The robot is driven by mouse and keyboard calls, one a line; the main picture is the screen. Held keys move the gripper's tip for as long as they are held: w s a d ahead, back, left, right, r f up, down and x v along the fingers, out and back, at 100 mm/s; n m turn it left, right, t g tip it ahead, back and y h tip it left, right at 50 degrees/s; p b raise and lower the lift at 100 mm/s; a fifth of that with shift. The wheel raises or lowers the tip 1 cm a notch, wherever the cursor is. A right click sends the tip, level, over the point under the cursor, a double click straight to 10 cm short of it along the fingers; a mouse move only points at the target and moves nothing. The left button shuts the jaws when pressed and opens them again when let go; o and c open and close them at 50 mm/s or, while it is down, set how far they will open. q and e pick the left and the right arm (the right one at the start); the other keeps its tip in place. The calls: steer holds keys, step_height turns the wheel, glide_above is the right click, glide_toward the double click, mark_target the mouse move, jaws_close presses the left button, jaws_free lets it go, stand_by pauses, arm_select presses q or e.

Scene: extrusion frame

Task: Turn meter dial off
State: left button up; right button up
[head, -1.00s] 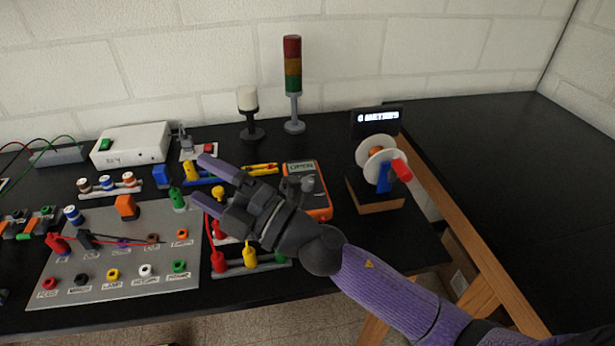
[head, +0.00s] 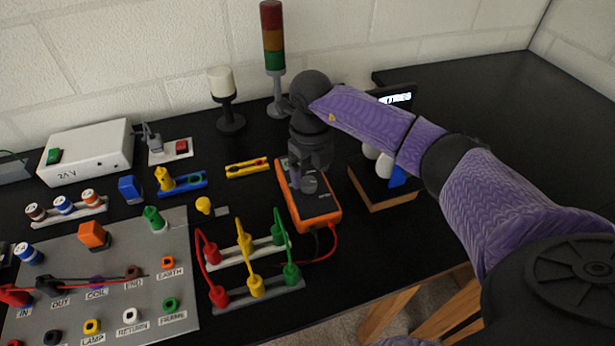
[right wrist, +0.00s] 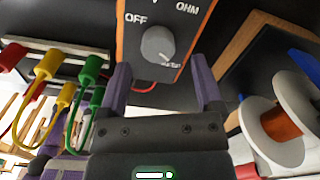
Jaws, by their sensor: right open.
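The orange meter (head: 328,219) lies on the black bench in the head view, its dark face up. Its grey round dial (head: 308,185) is partly hidden by my right gripper (head: 304,178), which points down over it. In the right wrist view the dial (right wrist: 157,45) shows just beyond and between the two spread purple fingers of my open right gripper (right wrist: 162,78); they look apart from it. The label OFF is at the dial's upper left and OHM at the upper right. A pale mark on the dial seems to point to the lower right, away from OFF. My left gripper is out of view.
Red, yellow and green leads (head: 245,245) stand in terminal blocks left of the meter. A spool stand (head: 385,198) is close on its right. A signal tower (head: 273,50) and a white-topped lamp (head: 222,85) stand behind. The bench's front edge is near.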

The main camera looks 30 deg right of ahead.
mark_target(309, 184)
step_height(309, 184, down, 2)
steer(key=shift+f, duration=0.25)
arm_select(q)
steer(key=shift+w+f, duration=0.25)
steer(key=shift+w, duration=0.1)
arm_select(e)
steer(key=shift+f, duration=0.1)
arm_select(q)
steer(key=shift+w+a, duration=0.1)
arm_select(e)
jaws_close()
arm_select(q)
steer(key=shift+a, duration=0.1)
